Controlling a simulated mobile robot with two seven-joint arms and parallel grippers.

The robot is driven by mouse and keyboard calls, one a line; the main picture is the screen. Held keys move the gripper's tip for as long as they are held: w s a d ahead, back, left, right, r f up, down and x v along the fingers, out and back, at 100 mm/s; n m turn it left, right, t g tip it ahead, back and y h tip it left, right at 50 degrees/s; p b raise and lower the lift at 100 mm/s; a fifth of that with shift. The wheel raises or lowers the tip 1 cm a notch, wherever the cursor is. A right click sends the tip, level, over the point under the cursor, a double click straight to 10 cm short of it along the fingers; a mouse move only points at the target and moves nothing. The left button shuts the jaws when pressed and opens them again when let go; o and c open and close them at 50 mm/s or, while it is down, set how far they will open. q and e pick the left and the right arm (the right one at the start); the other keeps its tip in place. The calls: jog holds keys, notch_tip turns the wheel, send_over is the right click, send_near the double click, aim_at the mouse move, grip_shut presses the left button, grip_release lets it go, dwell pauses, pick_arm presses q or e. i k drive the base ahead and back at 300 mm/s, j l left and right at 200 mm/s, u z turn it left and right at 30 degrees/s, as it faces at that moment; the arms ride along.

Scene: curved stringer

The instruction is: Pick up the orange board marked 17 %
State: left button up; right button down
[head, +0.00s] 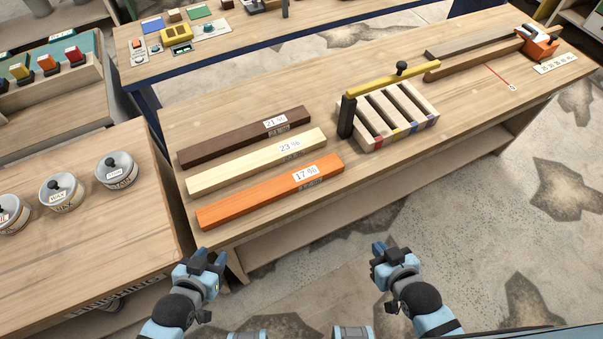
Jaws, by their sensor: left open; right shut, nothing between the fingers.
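The orange board (262,194) lies flat on the wooden workbench (225,115), nearest the front edge of three boards. Its white label reads 17 %. Behind it lie a pale board (240,167) marked 23 % and a dark brown board (225,141) marked 21 %. My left gripper (208,257) is open and empty, in front of the bench's front left corner, below the orange board's left end and apart from it. My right gripper (378,247) is shut and empty, over the floor in front of the bench, to the right of the orange board.
A slotted pale block (395,115) with a yellow bar (392,79) stands right of the boards. A side table (95,225) with several tins is at left. An orange tool (538,43) sits at the bench's far right. Bare bench top lies around the boards.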

aim_at(225, 210)
jog(key=u, duration=0.8)
jog(key=l+u, duration=0.25)
jog(key=u, duration=0.25)
jog(key=l+u, duration=0.2)
jog(key=u, duration=0.25)
jog(key=k+l+u, duration=0.15)
jog(key=u, duration=0.35)
jog(key=k+l+u, duration=0.75)
jog(key=k+l, duration=0.2)
jog(key=k, duration=0.15)
jog(key=k+l, duration=0.2)
jog(key=k, duration=0.2)
jog(key=i, duration=0.5)
